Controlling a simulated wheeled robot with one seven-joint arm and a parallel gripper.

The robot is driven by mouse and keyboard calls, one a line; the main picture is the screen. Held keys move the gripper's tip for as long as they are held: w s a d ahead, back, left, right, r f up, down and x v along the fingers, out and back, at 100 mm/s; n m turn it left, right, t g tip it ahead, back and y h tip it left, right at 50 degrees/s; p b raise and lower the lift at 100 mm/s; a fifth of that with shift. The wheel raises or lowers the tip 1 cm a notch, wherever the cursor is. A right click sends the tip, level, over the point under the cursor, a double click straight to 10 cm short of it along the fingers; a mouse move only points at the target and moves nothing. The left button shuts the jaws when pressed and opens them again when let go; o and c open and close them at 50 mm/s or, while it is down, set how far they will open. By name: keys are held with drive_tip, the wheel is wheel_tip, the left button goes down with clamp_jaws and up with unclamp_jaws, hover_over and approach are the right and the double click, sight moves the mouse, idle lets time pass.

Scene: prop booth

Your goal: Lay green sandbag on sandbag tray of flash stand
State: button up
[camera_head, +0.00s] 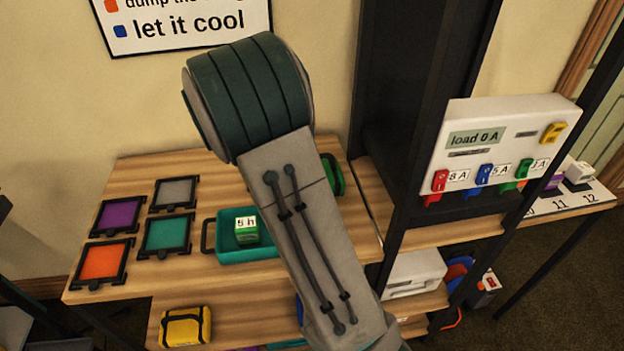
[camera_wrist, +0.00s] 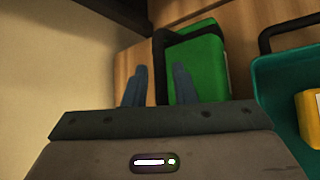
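The green sandbag (camera_wrist: 200,65), a block with a black strap or handle along its edge, lies on the wooden bench just ahead of my gripper (camera_wrist: 160,70). In the head view only part of the green sandbag (camera_head: 335,176) shows beside my arm, which hides the rest. My two fingers stand apart, with the black strap appearing between or just beyond them. I cannot tell whether they touch it. My gripper is hidden behind my arm in the head view. I cannot make out the flash stand or its sandbag tray in either view.
A teal tray (camera_head: 280,251) holding a green box (camera_head: 246,230) marked "5 h" is close by. Framed coloured squares (camera_head: 120,213) lie at the left. A yellow bag (camera_head: 186,327) sits on the lower shelf. A dark rack (camera_head: 408,130) with a load panel (camera_head: 500,135) rises at the right.

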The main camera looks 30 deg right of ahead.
drive_tip(key=x, duration=0.5)
drive_tip(key=shift+w+f+p, duration=0.15)
drive_tip(key=shift+f+p, duration=0.05)
drive_tip(key=shift+p, duration=0.2)
clamp_jaws()
drive_tip(key=shift+a, duration=0.1)
idle(0.8)
drive_tip(key=shift+w+r, duration=0.1)
drive_tip(key=shift+r, duration=0.05)
